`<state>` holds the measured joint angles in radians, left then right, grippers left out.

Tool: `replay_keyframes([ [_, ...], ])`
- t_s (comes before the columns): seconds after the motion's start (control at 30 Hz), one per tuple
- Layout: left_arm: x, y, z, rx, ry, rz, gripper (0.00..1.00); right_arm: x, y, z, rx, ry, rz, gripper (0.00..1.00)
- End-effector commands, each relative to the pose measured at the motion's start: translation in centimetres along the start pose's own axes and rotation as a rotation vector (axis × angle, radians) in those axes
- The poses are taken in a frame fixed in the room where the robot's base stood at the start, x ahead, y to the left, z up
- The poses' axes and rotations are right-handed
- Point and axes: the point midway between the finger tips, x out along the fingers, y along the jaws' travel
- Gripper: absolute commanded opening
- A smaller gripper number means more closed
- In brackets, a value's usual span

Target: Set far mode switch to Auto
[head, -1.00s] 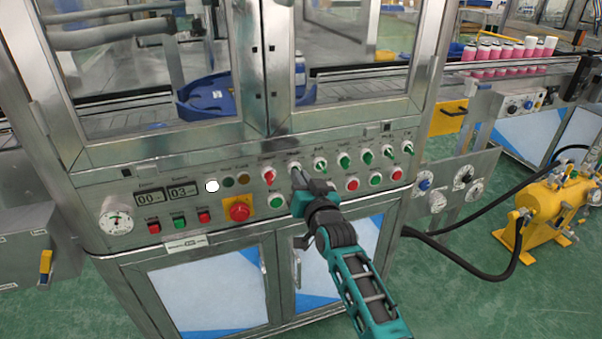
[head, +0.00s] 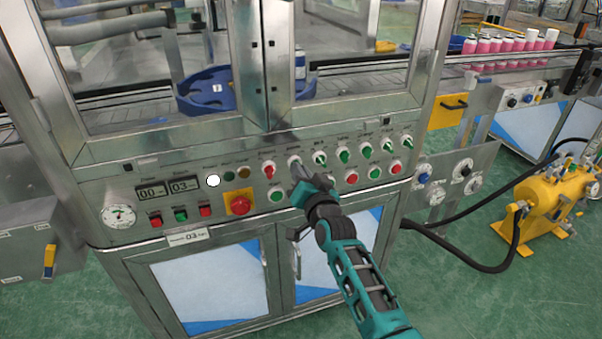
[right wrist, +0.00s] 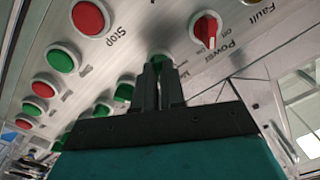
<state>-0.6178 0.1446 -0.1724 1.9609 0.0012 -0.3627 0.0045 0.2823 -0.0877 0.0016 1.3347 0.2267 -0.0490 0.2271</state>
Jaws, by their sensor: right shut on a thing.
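My right gripper (head: 298,174) is at the control panel, its fingers shut on the mode switch (head: 293,161), next to the red power switch (head: 268,170). In the right wrist view my right gripper (right wrist: 158,82) has its fingertips close together over this switch (right wrist: 160,60). Its white ring shows, but the fingers hide most of the knob and its label, so I cannot tell its setting. The red power switch (right wrist: 207,28) is to the right of the fingers there. My left gripper is in no view.
Several green switches (head: 343,156) continue the row to the right, with red and green push buttons below. A red emergency button (head: 239,205) on a yellow plate is to the left. A yellow tank (head: 545,208) with black hoses stands at the right.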

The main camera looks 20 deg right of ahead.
Motion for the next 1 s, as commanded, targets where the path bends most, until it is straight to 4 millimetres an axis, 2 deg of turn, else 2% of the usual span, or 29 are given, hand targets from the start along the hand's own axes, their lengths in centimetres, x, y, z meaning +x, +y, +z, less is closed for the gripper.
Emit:
replay_keyframes([
  [0.03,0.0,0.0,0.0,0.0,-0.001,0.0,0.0,0.0,0.0,0.0,0.006,-0.001,0.0,0.12],
  [0.3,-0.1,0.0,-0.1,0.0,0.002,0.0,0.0,0.0,0.0,0.0,0.003,-0.001,0.0,0.35],
  [0.63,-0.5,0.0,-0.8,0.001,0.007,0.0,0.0,-0.6,-0.1,-0.1,0.001,-0.002,0.001,0.35],
  [0.77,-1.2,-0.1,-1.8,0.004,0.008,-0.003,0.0,-2.1,-0.2,-0.4,0.0,-0.003,0.002,0.35],
  [1.0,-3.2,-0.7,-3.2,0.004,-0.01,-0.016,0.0,-6.9,-0.3,-0.5,-0.001,-0.006,0.003,0.35],
])
